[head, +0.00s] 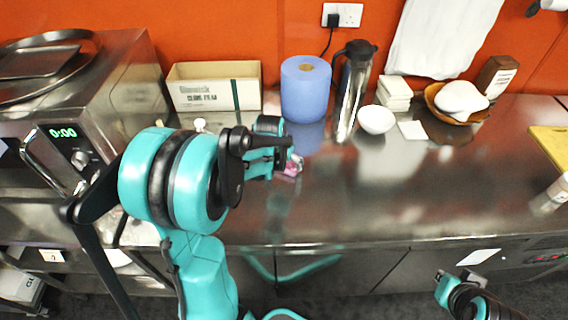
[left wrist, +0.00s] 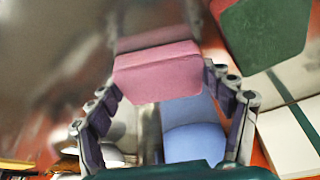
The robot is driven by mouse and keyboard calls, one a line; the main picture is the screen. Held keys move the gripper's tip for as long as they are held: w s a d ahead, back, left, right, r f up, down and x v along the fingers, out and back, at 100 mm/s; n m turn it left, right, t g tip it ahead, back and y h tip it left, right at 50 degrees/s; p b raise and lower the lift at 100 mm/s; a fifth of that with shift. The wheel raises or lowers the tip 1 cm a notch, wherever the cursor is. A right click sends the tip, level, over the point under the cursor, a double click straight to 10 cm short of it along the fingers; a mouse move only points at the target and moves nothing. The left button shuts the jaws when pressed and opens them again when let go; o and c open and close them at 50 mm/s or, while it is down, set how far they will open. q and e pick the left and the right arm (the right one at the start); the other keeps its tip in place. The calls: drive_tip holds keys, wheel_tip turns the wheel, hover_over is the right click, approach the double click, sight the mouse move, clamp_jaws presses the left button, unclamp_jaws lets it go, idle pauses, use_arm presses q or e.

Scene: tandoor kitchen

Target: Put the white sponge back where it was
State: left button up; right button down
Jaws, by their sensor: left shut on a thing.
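My left gripper (head: 288,160) is shut on a pink block-shaped sponge (left wrist: 158,72), held between its two fingers above the steel counter. In the head view only a small pinkish part of the sponge (head: 293,167) shows at the fingertips. The held block looks pink, not white. A stack of white blocks (head: 394,88) stands near the wall, and a flat white square (head: 412,130) lies in front of it; I cannot tell whether either is a sponge. My right gripper (head: 446,287) is low at the bottom right, away from the counter top; its fingers are unclear.
A blue paper roll (head: 305,92), a steel flask (head: 354,85), a white bowl (head: 376,119) and a cream box (head: 215,88) stand along the back. A brown bowl (head: 437,103) with a white lump is further right. The middle and right front of the counter (head: 400,195) are clear.

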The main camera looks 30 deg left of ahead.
use_arm(q)
drive_tip(key=shift+f, duration=0.15)
drive_tip(key=o, duration=1.5)
drive_tip(key=shift+o, duration=0.2)
drive_tip(key=shift+r, duration=0.3)
drive_tip(key=a+p+v, duration=0.1)
drive_tip(key=p+v, duration=0.3)
drive_tip(key=v, duration=0.7)
drive_tip(key=s+d+r+m+t, duration=0.1)
drive_tip(key=s+d+r+t, duration=0.1)
drive_tip(key=s+d, duration=1.2)
drive_tip(key=shift+d+r+m+t+h+p, duration=0.3)
drive_tip(key=shift+d+r+m+t, duration=0.1)
drive_tip(key=shift+d+r, duration=0.45)
